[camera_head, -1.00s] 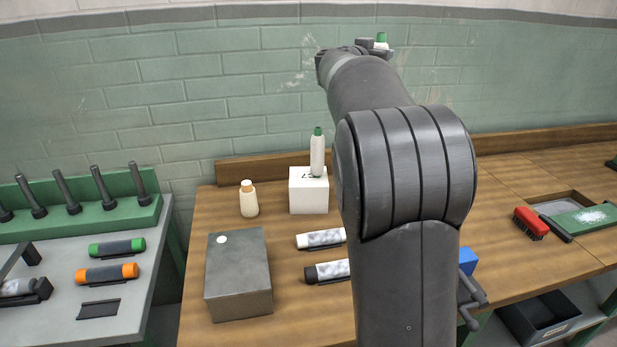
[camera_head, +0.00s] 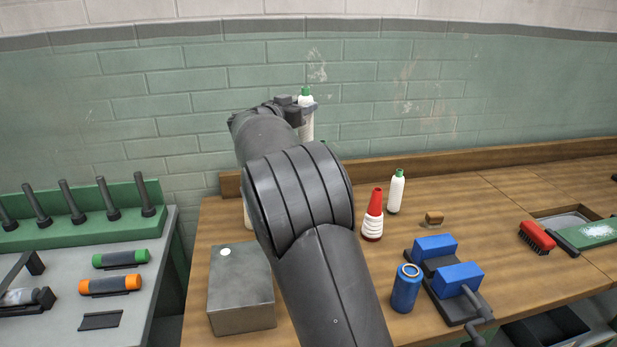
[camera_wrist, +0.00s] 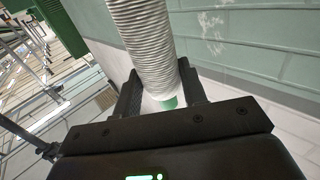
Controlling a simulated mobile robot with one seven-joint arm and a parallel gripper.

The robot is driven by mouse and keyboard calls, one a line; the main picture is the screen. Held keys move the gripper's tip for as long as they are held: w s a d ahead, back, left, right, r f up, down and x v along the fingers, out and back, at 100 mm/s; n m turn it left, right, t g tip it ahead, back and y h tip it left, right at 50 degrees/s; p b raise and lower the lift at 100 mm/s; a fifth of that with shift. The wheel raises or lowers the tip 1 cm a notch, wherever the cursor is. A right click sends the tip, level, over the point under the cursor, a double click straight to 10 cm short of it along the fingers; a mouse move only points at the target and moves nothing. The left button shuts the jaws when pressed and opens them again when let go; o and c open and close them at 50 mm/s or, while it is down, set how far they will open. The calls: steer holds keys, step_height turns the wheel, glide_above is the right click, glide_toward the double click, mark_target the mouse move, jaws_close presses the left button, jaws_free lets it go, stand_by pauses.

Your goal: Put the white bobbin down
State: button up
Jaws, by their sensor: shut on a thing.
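My gripper (camera_head: 302,108) is shut on a white bobbin (camera_head: 306,122) with a green tip and holds it roughly upright in front of the tiled wall. The arm hides part of the space below it. In the wrist view, the ribbed white winding of the bobbin (camera_wrist: 146,38) runs between the fingers of my gripper (camera_wrist: 163,92), with a green end low between them. A second white bobbin (camera_head: 396,193) with a green tip stands on the wooden bench (camera_head: 455,205), right of the arm.
A red and white bobbin (camera_head: 373,217), a blue spool (camera_head: 406,289) and a blue-blocked vise (camera_head: 450,275) stand right of my arm. A grey metal block (camera_head: 240,290) stands left. A red brush (camera_head: 537,236) lies farther right. Clear bench shows around the second white bobbin.

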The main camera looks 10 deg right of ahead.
step_height(320, 180, down, 16)
steer(key=shift+f, duration=0.2)
stand_by(0.4)
steer(key=shift+f, duration=0.2)
steer(key=o, duration=1.1)
steer(key=shift+r, duration=0.1)
